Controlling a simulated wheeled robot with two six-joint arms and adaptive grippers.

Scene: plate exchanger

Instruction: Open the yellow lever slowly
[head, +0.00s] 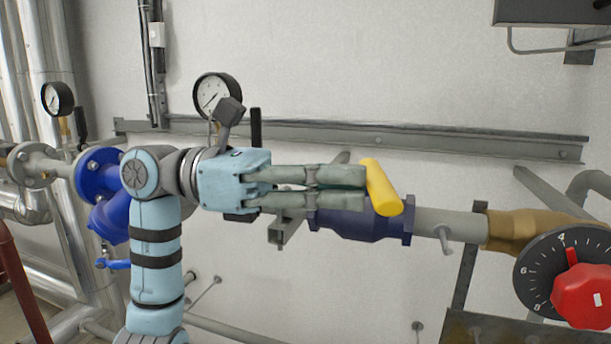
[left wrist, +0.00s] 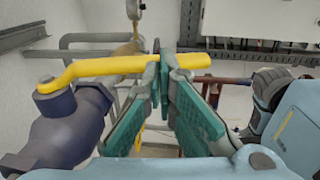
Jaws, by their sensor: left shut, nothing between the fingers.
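The yellow lever (head: 383,188) is on a dark blue valve (head: 360,224) in the pipe. In the left wrist view the lever (left wrist: 100,68) runs across the picture from its pivot on the valve (left wrist: 68,130) to its free end at the right. My left gripper (head: 362,187) reaches in from the left, and its fingertips are at the lever. In the left wrist view the fingers (left wrist: 158,70) come together and cross the lever's line. They are shut with nothing between them. I cannot tell whether they touch the lever. My right gripper is not in view.
A red knob (head: 583,295) on a black dial stands at the lower right. A brass-coloured fitting (head: 520,230) joins the pipe before it. A pressure gauge (head: 213,95) is above my left wrist, and a grey rail (head: 450,142) runs along the wall behind.

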